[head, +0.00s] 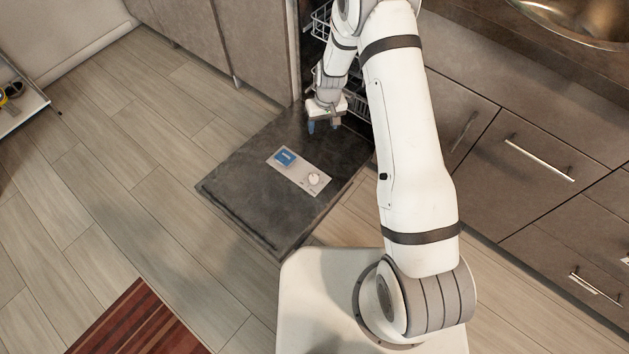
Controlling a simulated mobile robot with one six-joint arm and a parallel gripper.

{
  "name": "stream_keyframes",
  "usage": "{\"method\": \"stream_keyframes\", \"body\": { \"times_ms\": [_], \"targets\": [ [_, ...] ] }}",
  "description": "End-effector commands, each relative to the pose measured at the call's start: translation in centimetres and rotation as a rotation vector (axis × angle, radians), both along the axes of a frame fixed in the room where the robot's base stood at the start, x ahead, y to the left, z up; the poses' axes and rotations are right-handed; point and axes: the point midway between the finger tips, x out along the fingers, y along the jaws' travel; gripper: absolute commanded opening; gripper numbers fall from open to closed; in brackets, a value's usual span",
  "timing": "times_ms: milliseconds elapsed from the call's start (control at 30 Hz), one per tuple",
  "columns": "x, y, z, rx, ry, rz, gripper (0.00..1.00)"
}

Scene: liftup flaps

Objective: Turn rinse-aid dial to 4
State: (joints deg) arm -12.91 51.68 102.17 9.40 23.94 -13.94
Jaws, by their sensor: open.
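The rinse-aid dial (314,179) is a small round white knob at the right end of a light grey panel (296,173). The panel lies on the inner face of the lowered dark dishwasher door (245,190). A blue piece (285,158) sits at the panel's other end. The dial's numbers are too small to read. My gripper (324,127) is open and points down above the door's far part, near the dishwasher opening. It is beyond the panel and apart from the dial. Nothing shows between its fingers.
Dishwasher racks (322,25) show partly behind my arm. Brown drawers (538,150) with bar handles stand at the right, under a counter with a sink (585,15). A striped red rug (140,325) lies at the bottom left. The floor left of the door is clear.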

Motion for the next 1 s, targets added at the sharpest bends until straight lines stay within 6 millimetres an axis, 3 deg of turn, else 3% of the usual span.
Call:
{"method": "stream_keyframes", "body": {
  "times_ms": [33, 100, 200, 300, 800, 1000],
  "targets": [
    [-0.2, 0.6, -5.0, -0.004, 0.016, 0.013, 0.59],
    [-0.4, 1.2, -9.4, -0.008, 0.025, 0.029, 0.59],
    [-0.9, 1.8, -14.7, -0.012, 0.034, 0.046, 0.59],
    [-1.4, 2.2, -18.3, -0.016, 0.042, 0.059, 0.59],
    [-2.1, 2.6, -26.0, -0.019, 0.046, 0.068, 0.59],
    [-2.1, 2.8, -28.2, -0.018, 0.045, 0.067, 0.59]
  ]
}}
